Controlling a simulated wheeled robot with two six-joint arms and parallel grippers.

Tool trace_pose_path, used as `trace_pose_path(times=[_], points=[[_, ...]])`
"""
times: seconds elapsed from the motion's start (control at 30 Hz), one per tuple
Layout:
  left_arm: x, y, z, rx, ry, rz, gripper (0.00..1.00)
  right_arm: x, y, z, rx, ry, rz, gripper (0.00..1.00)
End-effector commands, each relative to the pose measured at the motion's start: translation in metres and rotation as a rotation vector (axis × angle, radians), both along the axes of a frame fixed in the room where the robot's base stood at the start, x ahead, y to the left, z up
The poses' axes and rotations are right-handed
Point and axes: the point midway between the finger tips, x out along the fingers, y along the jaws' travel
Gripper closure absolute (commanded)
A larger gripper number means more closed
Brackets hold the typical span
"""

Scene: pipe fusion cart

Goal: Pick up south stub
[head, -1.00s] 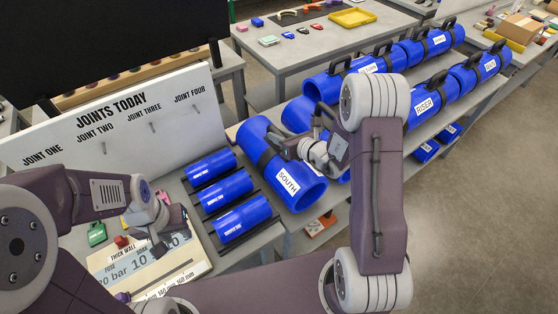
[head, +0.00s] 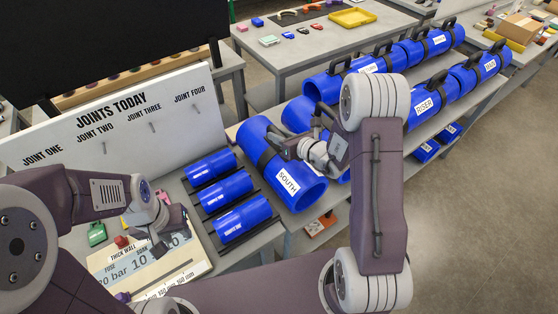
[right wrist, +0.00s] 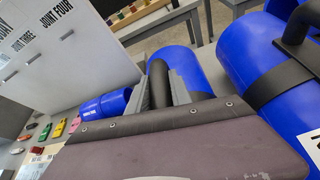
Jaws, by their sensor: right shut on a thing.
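The south stub (head: 255,132) is a thick blue pipe with a black band and a white SOUTH label, lying on the near end of the grey bench. My right gripper (head: 276,143) is at its top and shut on its black handle. In the right wrist view, the grey fingers of my right gripper (right wrist: 165,88) sit either side of the dark handle, with the south stub (right wrist: 188,62) beneath. The handle is mostly hidden by the gripper in the head view. My left gripper (head: 164,212) hovers over the board at the lower left; its finger gap is unclear.
Other blue stubs with black handles, including RISER (head: 424,106), stand close to the right. Several smaller blue pipes (head: 227,190) lie in a black rack to the left. The JOINTS TODAY board (head: 125,120) stands behind that rack. Grey floor (head: 480,200) is clear at right.

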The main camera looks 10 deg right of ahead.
Motion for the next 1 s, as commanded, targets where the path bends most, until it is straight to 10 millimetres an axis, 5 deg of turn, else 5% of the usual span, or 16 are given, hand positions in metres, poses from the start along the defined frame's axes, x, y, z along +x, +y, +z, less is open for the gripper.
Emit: trace_pose_path(times=[0.47, 1.0], points=[[0.000, 0.000, 0.001, 0.000, 0.000, 0.000, 0.64, 0.002, 0.000, 0.009, 0.001, -0.009, -0.001, 1.00], [0.000, 0.000, 0.004, 0.000, 0.000, 0.000, 0.64, 0.001, 0.000, 0.099, 0.001, -0.010, 0.001, 1.00]])
